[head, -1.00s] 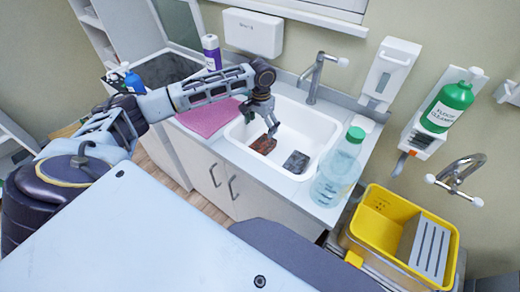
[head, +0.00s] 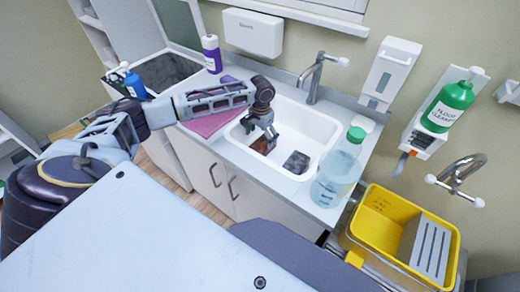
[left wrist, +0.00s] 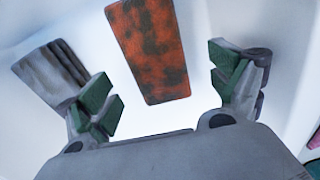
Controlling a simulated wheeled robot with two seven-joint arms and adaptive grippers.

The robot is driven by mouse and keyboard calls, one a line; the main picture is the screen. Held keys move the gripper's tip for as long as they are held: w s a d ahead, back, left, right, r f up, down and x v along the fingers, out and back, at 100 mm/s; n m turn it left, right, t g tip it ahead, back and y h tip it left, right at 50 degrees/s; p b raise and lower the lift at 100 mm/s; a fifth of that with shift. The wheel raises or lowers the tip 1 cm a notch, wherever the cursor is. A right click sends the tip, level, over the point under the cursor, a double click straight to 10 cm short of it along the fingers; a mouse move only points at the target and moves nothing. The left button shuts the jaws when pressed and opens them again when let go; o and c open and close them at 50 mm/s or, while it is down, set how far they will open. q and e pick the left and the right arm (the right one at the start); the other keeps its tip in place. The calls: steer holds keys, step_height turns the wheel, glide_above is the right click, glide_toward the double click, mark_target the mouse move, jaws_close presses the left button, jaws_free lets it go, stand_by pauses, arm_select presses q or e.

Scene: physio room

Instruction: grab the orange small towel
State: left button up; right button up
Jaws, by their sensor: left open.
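The orange small towel (head: 262,146), mottled with dark patches, lies in the white sink basin (head: 308,129). In the left wrist view the orange towel (left wrist: 150,48) lies ahead of and between the spread fingers. My left gripper (head: 260,135) is open above the towel, hiding part of it in the head view; its green-padded fingers (left wrist: 165,92) show apart and empty in the wrist view. A grey folded cloth (head: 297,162) lies in the sink to the right of the towel. It is at the left in the wrist view (left wrist: 52,74). My right gripper is not in view.
The sink walls surround both cloths. A tap (head: 315,80) stands behind the basin. A clear bottle with a green cap (head: 338,170) stands at the basin's right. A pink cloth (head: 207,122) lies on the counter at the left. A yellow bucket (head: 380,223) is at the right.

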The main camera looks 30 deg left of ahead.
mark_target(261, 144)
arm_select(q)
steer(key=shift+s+f, duration=0.2)
steer(key=shift+f, duration=2.2)
steer(key=shift+d, duration=0.1)
steer(key=shift+c, duration=0.3)
steer(key=c, duration=1.1)
